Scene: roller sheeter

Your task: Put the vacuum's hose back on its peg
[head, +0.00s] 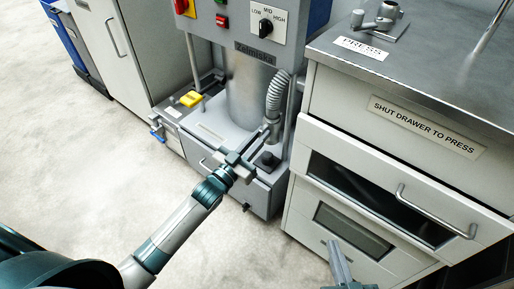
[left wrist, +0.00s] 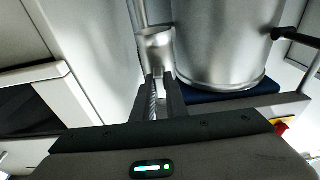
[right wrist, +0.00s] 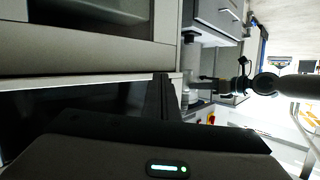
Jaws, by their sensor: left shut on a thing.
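The vacuum's hose (head: 277,92) is a grey ribbed tube hanging at the right side of the silver canister (head: 250,90). Its lower end is a smooth metal cuff, which shows large in the left wrist view (left wrist: 157,42). My left gripper (head: 268,135) is shut on this hose end, with a finger on each side of it. I cannot clearly make out the peg. A dark round knob (head: 267,159) stands on the machine's base just below the gripper. My right gripper (head: 338,258) looks shut and empty in front of the drawer cabinet, its fingers together in the right wrist view (right wrist: 165,90).
A cabinet (head: 405,125) with a metal top stands at the right; its drawer handle (head: 435,212) sticks out. A yellow piece (head: 191,98) sits on the machine's base at the left. The control panel (head: 264,22) is above. The floor (head: 75,165) at the left is clear.

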